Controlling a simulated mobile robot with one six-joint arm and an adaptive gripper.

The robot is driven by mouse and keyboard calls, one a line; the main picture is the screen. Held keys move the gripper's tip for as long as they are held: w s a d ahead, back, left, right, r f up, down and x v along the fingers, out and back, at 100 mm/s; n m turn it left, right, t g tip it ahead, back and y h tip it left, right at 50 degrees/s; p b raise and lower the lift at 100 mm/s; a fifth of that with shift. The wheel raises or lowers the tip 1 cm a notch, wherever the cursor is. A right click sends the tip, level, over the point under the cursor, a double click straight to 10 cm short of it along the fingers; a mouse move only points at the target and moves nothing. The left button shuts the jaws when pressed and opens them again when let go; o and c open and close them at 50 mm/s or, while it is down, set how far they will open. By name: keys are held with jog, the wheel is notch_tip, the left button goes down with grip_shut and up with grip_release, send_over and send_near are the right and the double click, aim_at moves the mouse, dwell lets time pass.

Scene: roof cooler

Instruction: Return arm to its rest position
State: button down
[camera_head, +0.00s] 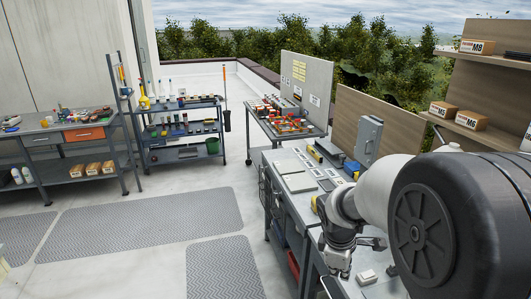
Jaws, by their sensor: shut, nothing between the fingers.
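My arm (375,192) reaches in from the right edge, its large dark joint close to the camera. Its wrist hangs bent over the near end of the grey workbench (297,207).
A small white box (367,277) lies on the bench below the wrist. A grey electrical box (368,136) is on the upright board behind. Shelves with M6 and M8 boxes (476,47) stand at right. A tool cart (183,126) stands farther left. The floor between is clear, with grey mats (140,222).

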jog(key=s+a+r+m+t+y, duration=0.1)
jog(key=s+a+r+m, duration=0.1)
jog(key=s+r+m, duration=0.65)
jog(key=s+a+r+m+b, duration=0.1)
jog(key=s+m, duration=0.1)
jog(key=s, duration=0.6)
jog(key=s+a+r+m+t+y, duration=0.1)
jog(key=s+a+r+m, duration=0.1)
jog(key=s, duration=0.6)
jog(key=shift+b, duration=0.35)
